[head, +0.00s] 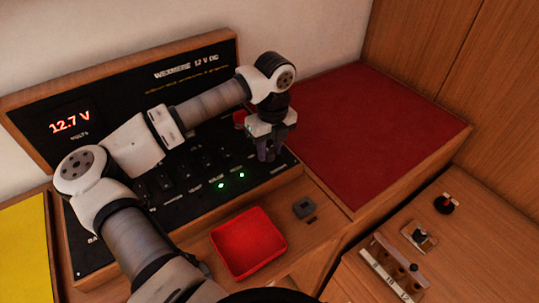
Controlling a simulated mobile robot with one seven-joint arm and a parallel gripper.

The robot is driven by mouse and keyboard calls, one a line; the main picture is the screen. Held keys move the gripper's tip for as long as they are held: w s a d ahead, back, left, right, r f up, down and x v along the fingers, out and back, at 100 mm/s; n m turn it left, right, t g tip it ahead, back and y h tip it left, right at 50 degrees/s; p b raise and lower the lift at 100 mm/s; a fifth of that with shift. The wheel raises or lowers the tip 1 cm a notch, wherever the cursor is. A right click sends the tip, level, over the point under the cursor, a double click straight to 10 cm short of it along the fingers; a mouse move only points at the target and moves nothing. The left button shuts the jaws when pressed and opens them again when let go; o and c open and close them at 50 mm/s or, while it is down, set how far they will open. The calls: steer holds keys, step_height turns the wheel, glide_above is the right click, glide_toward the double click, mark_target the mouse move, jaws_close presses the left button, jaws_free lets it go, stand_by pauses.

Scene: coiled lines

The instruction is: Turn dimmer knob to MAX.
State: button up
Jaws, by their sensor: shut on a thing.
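The black control panel (150,193) leans in a wooden frame, with white lettering and a row of switches. My gripper (267,155) points down at the panel's right end, its fingers close together at the surface. It is shut on what appears to be the dimmer knob, which the fingers hide. The knob's pointer and its MAX mark cannot be made out from here. A red part (239,118) shows on the panel just left of and behind my gripper.
A lit display (70,122) reads 12.7 V. Two green lights (221,185) glow on the panel. A red mat (365,130) lies right; a yellow surface (25,250) is left.

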steer(key=m+b, duration=0.3)
steer(key=b, duration=0.1)
steer(key=m+b, duration=0.2)
steer(key=shift+f+m+b, duration=0.25)
steer(key=shift+m+b, duration=0.05)
steer(key=shift+b, duration=0.1)
steer(key=m+b, duration=0.4)
steer(key=m, duration=0.2)
steer(key=shift+a+r+t, duration=0.1)
steer(key=shift+r+t, duration=0.05)
steer(key=shift+t, duration=0.25)
steer(key=m+b, duration=0.2)
steer(key=m, duration=0.2)
steer(key=shift+r+m, duration=0.1)
steer(key=shift+m, duration=0.3)
steer(key=m, duration=0.4)
steer(key=shift+a+m+b, duration=0.1)
steer(key=shift+m+b, duration=0.3)
steer(key=shift+r, duration=0.1)
steer(key=o, duration=1)
